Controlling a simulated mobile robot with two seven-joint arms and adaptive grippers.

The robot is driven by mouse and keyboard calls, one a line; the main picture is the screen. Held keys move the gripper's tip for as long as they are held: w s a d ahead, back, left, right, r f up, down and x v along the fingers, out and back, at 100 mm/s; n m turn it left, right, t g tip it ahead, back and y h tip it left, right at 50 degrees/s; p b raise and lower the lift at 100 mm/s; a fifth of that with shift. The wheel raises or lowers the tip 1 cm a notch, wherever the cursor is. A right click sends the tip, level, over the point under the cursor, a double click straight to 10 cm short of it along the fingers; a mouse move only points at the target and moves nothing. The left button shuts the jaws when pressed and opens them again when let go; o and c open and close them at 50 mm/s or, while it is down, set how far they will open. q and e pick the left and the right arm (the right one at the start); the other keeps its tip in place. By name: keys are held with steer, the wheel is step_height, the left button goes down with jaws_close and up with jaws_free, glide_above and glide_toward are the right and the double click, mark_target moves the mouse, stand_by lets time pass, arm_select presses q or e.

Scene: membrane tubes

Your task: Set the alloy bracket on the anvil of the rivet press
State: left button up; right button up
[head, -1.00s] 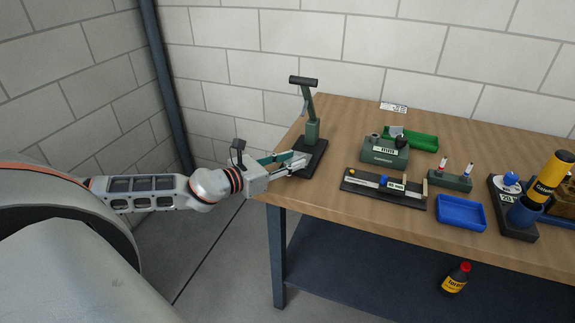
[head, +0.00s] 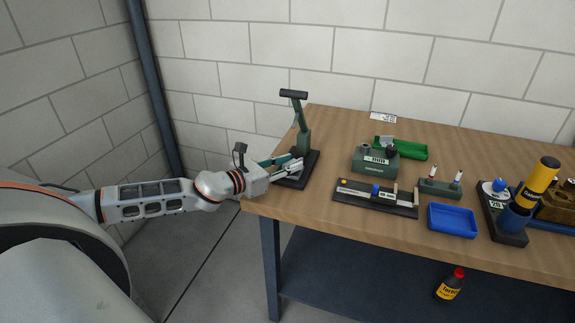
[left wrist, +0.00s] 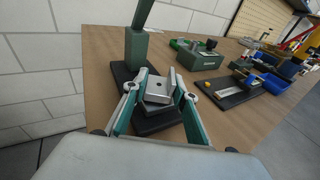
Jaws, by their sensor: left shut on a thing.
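The rivet press (head: 303,135) stands at the table's left end, with a green column, a dark lever handle and a black base; its column also shows in the left wrist view (left wrist: 136,50). My left gripper (head: 294,166) reaches in from the left over the press base. In the left wrist view, the fingers of my left gripper (left wrist: 156,88) are shut on the silver alloy bracket (left wrist: 158,86), in front of the column and over the base. The anvil is largely hidden by the bracket, and I cannot tell whether they touch. My right gripper is out of view.
Right of the press are a green labelled block (head: 375,160), a green tray (head: 412,150), a black gauge board (head: 375,204), a small green rack (head: 440,188) and a blue tray (head: 453,220). The wall is close behind.

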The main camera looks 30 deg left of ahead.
arm_select(q)
steer(key=o, duration=1.3)
steer(key=shift+v, duration=5.95)
